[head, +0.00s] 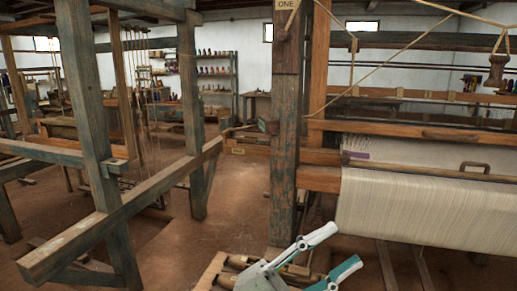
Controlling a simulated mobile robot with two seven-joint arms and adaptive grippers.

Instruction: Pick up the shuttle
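My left gripper (347,245) is at the bottom centre, with its white and teal fingers spread apart and nothing visible between them. My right gripper is not in view. A dark brown, elongated piece (445,134) lies along the loom's wooden beam at the right. It may be the shuttle, but it is too small to be sure. Brown wooden pieces lie in a shallow wooden tray (211,270) at the bottom, partly hidden behind my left gripper. I cannot tell whether any of them is a shuttle.
A loom with pale cloth (420,208) on its front roller fills the right. A thick upright post (285,130) stands in the middle. Another timber frame with a long slanted beam (125,215) is at the left. Bare floor (225,210) lies between them. Shelves (217,80) stand at the back.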

